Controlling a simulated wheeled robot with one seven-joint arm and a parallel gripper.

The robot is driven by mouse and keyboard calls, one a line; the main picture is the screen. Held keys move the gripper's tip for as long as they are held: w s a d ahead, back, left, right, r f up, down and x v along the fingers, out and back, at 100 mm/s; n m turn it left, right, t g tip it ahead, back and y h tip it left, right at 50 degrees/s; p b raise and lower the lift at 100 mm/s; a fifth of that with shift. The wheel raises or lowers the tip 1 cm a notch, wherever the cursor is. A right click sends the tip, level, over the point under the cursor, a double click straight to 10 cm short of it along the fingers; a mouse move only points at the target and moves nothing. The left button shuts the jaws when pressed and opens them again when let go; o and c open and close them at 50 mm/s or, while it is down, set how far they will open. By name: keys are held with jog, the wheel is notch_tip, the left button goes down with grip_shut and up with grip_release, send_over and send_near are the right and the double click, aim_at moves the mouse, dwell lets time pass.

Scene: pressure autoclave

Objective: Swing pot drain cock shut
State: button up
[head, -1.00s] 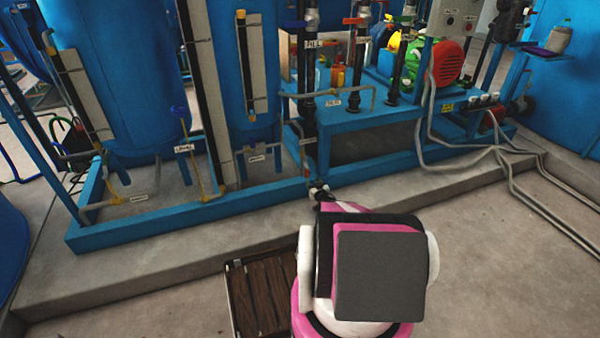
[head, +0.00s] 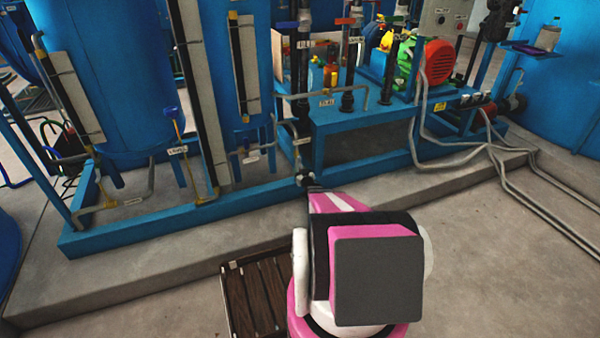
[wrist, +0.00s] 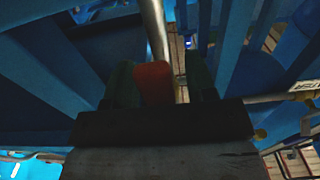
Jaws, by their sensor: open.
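In the wrist view an orange-red handle (wrist: 153,84), which looks like the drain cock's lever, sits between the two dark fingers of my gripper (wrist: 160,80). The fingers are apart, one on each side of it; the left finger is very near it, and I cannot tell whether they touch. A bare metal pipe (wrist: 154,28) runs up from behind the handle. In the head view my gripper (head: 307,181) is small, at the blue frame's front rail below a white-labelled pipe. My arm hides most of it, and the handle cannot be made out there.
The blue base rail (head: 150,222) runs along a concrete plinth (head: 150,275). Blue tanks (head: 110,80) stand behind at left, with thin pipes and yellow cocks. A blue pump bench (head: 375,118) stands at right, with grey hoses (head: 530,205). The floor at right is mostly clear.

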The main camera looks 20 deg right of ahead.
grip_shut()
